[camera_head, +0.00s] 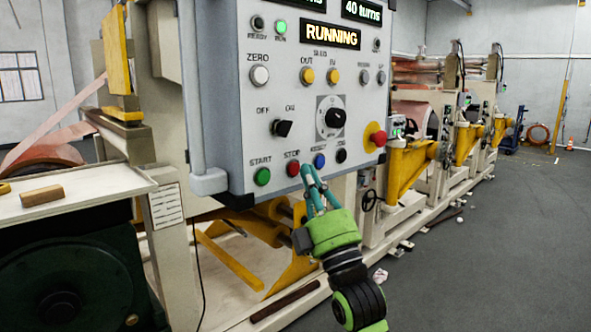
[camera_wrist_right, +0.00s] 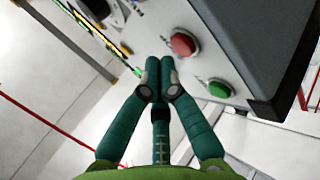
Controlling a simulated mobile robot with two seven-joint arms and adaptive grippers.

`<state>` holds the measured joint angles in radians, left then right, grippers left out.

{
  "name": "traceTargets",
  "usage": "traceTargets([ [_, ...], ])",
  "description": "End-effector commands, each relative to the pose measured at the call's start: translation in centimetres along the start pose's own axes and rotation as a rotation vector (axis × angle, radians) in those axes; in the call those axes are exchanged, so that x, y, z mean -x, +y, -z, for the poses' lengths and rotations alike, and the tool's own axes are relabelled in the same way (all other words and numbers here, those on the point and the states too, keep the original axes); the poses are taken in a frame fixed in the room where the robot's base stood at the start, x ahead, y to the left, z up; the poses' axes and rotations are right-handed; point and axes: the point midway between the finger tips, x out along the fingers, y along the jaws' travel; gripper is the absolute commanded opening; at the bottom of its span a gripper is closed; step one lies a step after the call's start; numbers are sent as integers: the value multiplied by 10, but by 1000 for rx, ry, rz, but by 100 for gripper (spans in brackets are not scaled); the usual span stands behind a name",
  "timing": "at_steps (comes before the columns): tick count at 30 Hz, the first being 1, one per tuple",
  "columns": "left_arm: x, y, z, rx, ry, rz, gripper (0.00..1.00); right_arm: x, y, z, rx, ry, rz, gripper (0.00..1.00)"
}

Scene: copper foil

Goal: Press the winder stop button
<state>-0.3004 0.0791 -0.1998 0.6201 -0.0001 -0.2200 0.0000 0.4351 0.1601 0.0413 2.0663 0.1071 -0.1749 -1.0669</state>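The grey control panel (camera_head: 225,75) fills the upper middle of the head view. Its red STOP button (camera_head: 293,169) sits in the bottom row, between the green START button (camera_head: 262,177) and a blue button (camera_head: 319,160). The display (camera_head: 330,36) reads RUNNING. My right gripper (camera_head: 310,172) is shut and empty, its fingertips in front of the panel's lower edge, just right of the red button. In the right wrist view the closed fingertips (camera_wrist_right: 159,68) are beside the red button (camera_wrist_right: 184,44); contact cannot be told. The green button (camera_wrist_right: 219,88) is farther right. My left gripper is not in view.
A red emergency knob on a yellow base (camera_head: 376,137) projects from the panel's right side. Other knobs, including a black switch (camera_head: 282,128), are above the button row. A table with a wooden block (camera_head: 41,195) stands left. Grey floor (camera_head: 480,260) is open at right.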

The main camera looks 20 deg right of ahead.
Motion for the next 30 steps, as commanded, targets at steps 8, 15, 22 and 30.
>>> traceTargets([
  [8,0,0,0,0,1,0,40,0,0,0,0,0,0,0],
  [15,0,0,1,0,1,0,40,0,0,0,0,0,0,0],
  [22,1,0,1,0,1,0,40,-5,-5,0,1,-1,1,0],
  [30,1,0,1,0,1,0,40,-6,-6,0,0,0,0,0],
])
